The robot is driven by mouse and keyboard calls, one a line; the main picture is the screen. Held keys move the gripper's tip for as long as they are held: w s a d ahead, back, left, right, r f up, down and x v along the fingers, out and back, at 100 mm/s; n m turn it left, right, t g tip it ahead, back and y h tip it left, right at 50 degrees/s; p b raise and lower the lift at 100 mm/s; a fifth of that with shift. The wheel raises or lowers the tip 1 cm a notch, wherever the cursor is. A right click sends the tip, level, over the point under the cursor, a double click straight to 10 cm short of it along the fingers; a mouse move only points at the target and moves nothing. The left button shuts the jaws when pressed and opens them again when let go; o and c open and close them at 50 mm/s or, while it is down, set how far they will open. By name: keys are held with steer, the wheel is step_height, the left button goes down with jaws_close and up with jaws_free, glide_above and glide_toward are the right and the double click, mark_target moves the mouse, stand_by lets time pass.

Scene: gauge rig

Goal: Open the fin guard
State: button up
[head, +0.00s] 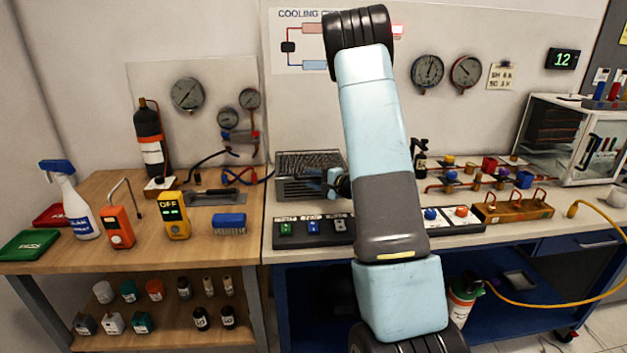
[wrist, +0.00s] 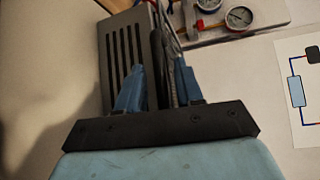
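The fin guard (head: 305,188) is a grey slotted metal cover on the unit at the back of the bench, left of my arm in the head view. Its slotted face also shows in the wrist view (wrist: 122,45). My gripper (head: 332,182) is at the right end of it, partly hidden by my own arm. In the wrist view, the blue fingers of my gripper (wrist: 158,88) stand apart, one on each side of a dark upright bar (wrist: 156,60). The fingers do not clearly press on the bar. The far side of the guard is hidden.
A dark switch box (head: 312,232) stands in front of the unit. Valves and pipes (head: 480,172) and a copper-coloured tray (head: 512,208) lie to the right.

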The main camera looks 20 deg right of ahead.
jaws_close()
steer(key=shift+f, duration=0.1)
stand_by(0.5)
